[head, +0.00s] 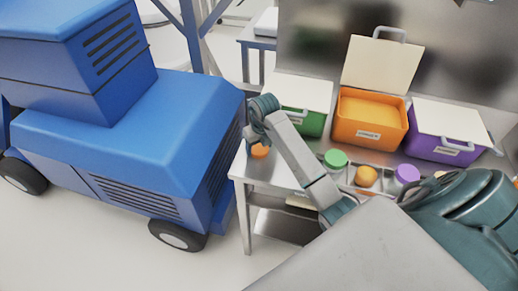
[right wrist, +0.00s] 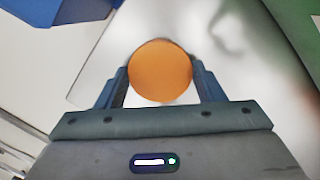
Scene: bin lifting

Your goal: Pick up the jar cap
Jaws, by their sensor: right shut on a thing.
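An orange round jar cap (head: 260,151) is at the left end of the metal table in the head view. In the right wrist view the cap (right wrist: 160,70) shows as a flat orange disc between the two fingers. My right gripper (head: 255,143) is shut on it, with one finger on each side (right wrist: 160,88). I cannot tell whether the cap touches the table. My left gripper is not in view.
On the metal table (head: 282,172) stand a green bin (head: 314,124), an open orange bin (head: 354,108) and a purple bin (head: 440,152). In front are a green-topped jar (head: 335,158), an orange round item (head: 366,177) and a purple-topped jar (head: 407,173). A blue vehicle (head: 160,130) stands close left.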

